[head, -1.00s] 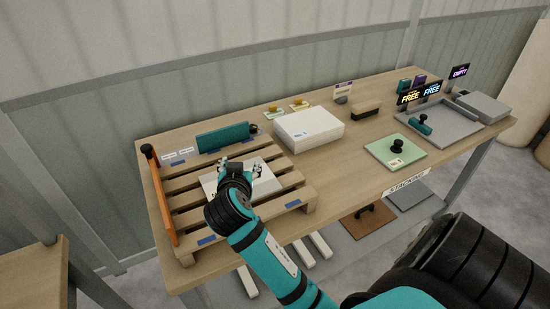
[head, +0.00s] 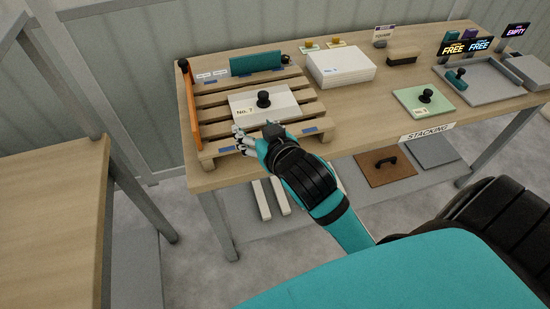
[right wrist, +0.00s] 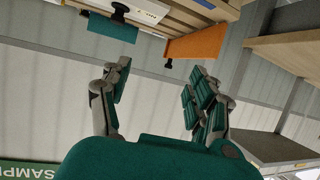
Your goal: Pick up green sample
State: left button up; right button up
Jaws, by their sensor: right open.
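The green sample (head: 409,108) is a pale green square plate with a black knob (head: 425,96) and a small label. It lies flat on the table, right of centre in the head view. A white plate (head: 246,100) marked No. 7, with a black knob, lies on the wooden pallet. My right gripper (head: 256,139) is open and empty at the pallet's front edge, just in front of the white plate and well left of the green sample. In the right wrist view its fingers (right wrist: 160,85) are spread with nothing between them. My left gripper is not in view.
The pallet (head: 315,126) has an orange bar (head: 190,105) at its left and a teal block (head: 256,62) behind. A white box (head: 341,67) stands between pallet and sample. A grey tray (head: 495,90) lies to the right. Bare tabletop (head: 365,118) lies left of the sample.

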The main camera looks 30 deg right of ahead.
aim_at(425, 101)
jog(key=l, duration=0.7)
jog(key=k+l+u, duration=0.1)
jog(key=l+u, duration=0.4)
jog(key=l, duration=0.55)
jog(key=l+u, duration=0.35)
jog(key=u, duration=0.15)
jog(key=k+l+u, duration=0.15)
jog(key=l+u, duration=0.15)
jog(key=u, duration=0.2)
jog(key=k+l+u, duration=0.1)
jog(key=u, duration=0.6)
